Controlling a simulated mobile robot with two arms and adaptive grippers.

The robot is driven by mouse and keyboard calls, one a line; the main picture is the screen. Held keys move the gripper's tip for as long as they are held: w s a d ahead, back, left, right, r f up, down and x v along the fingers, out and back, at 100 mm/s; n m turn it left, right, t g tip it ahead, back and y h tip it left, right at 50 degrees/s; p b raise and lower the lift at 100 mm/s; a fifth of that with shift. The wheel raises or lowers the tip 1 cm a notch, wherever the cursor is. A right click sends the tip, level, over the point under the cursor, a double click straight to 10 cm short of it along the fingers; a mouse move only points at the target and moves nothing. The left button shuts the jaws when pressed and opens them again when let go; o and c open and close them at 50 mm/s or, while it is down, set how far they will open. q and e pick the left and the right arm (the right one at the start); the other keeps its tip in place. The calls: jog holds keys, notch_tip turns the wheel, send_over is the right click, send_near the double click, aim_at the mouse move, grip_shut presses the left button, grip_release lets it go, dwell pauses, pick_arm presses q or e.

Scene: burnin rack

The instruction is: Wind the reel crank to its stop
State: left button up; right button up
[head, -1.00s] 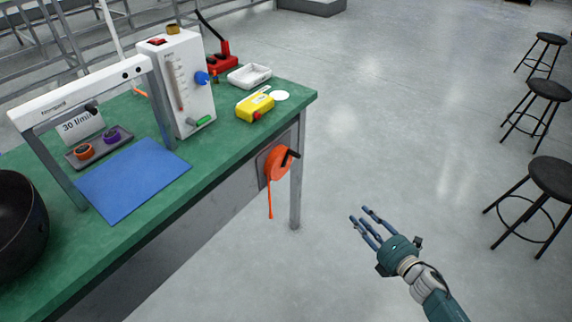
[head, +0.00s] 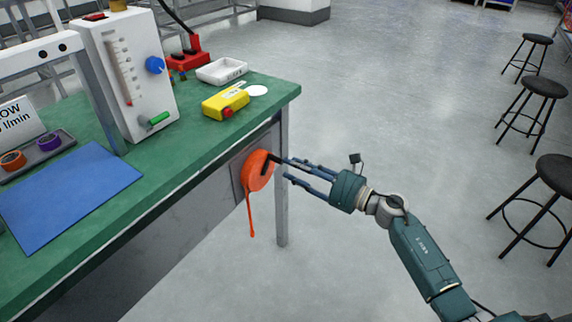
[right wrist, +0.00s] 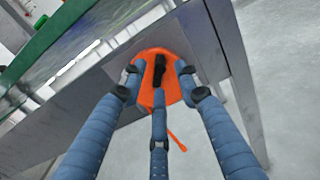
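The orange reel (head: 257,172) is mounted on a grey plate at the end of the green bench's front side, with an orange strap (head: 251,212) hanging from it. Its black crank (head: 266,164) is on the face; it also shows in the right wrist view (right wrist: 159,70). My right gripper (head: 286,170) is just right of the reel, pointing at it. In the right wrist view its fingers (right wrist: 160,78) are spread, with the crank showing between them. Contact with the crank cannot be told. My left gripper is not in view.
The green bench (head: 190,155) holds a white flow meter box (head: 130,75), a yellow device (head: 226,103), a white tray (head: 221,71) and a blue mat (head: 70,195). A bench leg (head: 281,215) stands by the reel. Stools (head: 545,87) stand far right; the floor between is clear.

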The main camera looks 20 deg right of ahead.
aim_at(265, 173)
jog(key=shift+x, duration=1.55)
jog(key=shift+c, duration=0.3)
grip_shut()
jog(key=shift+d+f+m, duration=0.1)
jog(key=shift+m, duration=0.2)
